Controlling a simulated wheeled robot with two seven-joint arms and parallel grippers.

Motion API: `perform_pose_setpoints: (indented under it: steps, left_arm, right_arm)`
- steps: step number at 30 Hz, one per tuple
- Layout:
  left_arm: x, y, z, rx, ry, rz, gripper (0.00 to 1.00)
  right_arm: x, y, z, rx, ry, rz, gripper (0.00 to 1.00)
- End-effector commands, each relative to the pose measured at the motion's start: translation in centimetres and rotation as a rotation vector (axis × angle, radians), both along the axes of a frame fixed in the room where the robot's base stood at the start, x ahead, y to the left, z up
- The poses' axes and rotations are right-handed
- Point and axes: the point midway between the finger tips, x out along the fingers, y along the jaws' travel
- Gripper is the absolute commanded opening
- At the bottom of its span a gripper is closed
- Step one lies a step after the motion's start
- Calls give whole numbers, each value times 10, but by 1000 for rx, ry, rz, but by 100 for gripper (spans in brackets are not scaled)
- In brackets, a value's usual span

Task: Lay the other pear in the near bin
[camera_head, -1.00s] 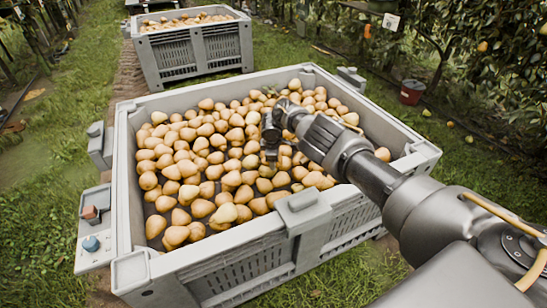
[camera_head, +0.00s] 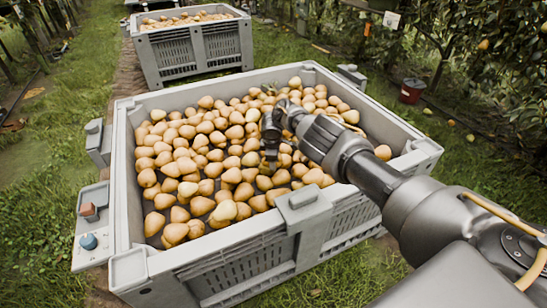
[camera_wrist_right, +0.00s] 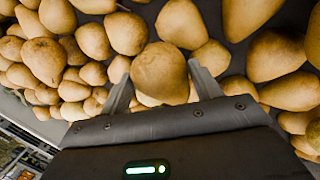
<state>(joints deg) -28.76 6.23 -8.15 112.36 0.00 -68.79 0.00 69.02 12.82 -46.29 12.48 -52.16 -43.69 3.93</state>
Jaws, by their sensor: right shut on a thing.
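The near bin (camera_head: 122,205) is a large grey slatted crate holding a broad layer of yellow-brown pears. My right gripper (camera_head: 268,166) points down inside it, right of the middle, low over the pears. In the right wrist view, my right gripper (camera_wrist_right: 160,85) is shut on a pear (camera_wrist_right: 160,72), held between its two fingers. Other pears lie close around and behind the held pear; I cannot tell whether it touches them. In the head view the held pear cannot be told apart from the pile. My left gripper is not in view.
A second grey bin (camera_head: 176,58) of pears stands farther back. A red bucket (camera_head: 411,91) stands on the grass at the right, near the trees. The near bin's front wall and rim lie below my right arm.

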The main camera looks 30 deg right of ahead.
Motion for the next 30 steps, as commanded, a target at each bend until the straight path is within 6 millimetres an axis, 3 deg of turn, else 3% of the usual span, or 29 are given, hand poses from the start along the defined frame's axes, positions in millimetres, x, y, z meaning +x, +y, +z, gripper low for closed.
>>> perform_pose_setpoints:
  steps: [30]
  left_arm:
    - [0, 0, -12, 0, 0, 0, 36]
  right_arm:
    - [0, 0, -12, 0, -1, 0, 35]
